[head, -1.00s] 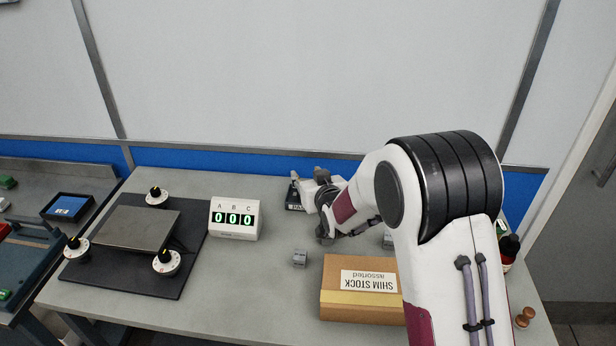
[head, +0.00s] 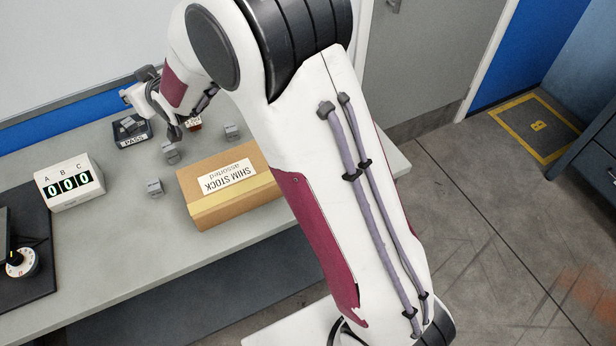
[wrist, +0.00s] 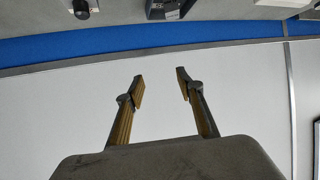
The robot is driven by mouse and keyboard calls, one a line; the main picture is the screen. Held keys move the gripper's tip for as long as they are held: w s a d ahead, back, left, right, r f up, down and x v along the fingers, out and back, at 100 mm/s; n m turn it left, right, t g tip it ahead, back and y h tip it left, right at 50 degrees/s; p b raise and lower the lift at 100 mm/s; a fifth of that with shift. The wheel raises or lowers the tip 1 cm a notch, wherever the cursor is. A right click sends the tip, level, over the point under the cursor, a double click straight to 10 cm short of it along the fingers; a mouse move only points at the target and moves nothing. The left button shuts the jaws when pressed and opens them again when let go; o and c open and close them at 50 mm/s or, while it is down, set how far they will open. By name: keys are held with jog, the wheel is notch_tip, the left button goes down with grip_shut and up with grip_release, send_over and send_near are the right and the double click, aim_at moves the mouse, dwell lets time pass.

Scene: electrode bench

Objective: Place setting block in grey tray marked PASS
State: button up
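The dark grey tray (head: 147,131) marked PASS stands at the back of the bench in the head view, with a small grey block (head: 128,123) appearing to lie in it. Other small grey blocks are on the bench: one (head: 171,154) right of the tray, one (head: 155,187) nearer the front, one (head: 232,132) behind the carton. I cannot tell which is the setting block. My gripper (head: 160,105) is raised beside the tray, partly hidden by my arm. In the wrist view my gripper (wrist: 160,82) is open, with nothing between its fingers.
A SHIM STOCK carton (head: 230,185) stands at the bench's front right. A white display box (head: 70,185) reading 000 is at the left, near a black plate with a dial (head: 22,263). A small red item (head: 193,124) is partly hidden behind my gripper. Bench between display and carton is mostly clear.

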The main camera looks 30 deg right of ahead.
jog(key=s+d+r+m+g+h, duration=0.1)
jog(key=s+d+r, duration=0.3)
jog(key=s+d, duration=0.4)
jog(key=s+d+r+m+g+h, duration=0.1)
jog(key=s+d+r+g+h, duration=0.1)
jog(key=s+d+r, duration=0.6)
jog(key=s+d+f+m+g, duration=0.1)
jog(key=s+d+f, duration=0.1)
jog(key=s, duration=1.2)
jog(key=s+d+f+g+h, duration=0.1)
jog(key=s+d+f+g, duration=0.1)
jog(key=s, duration=1.2)
jog(key=shift+d+f+m+g, duration=0.3)
jog(key=shift+d+f+m, duration=0.1)
jog(key=shift+f, duration=0.3)
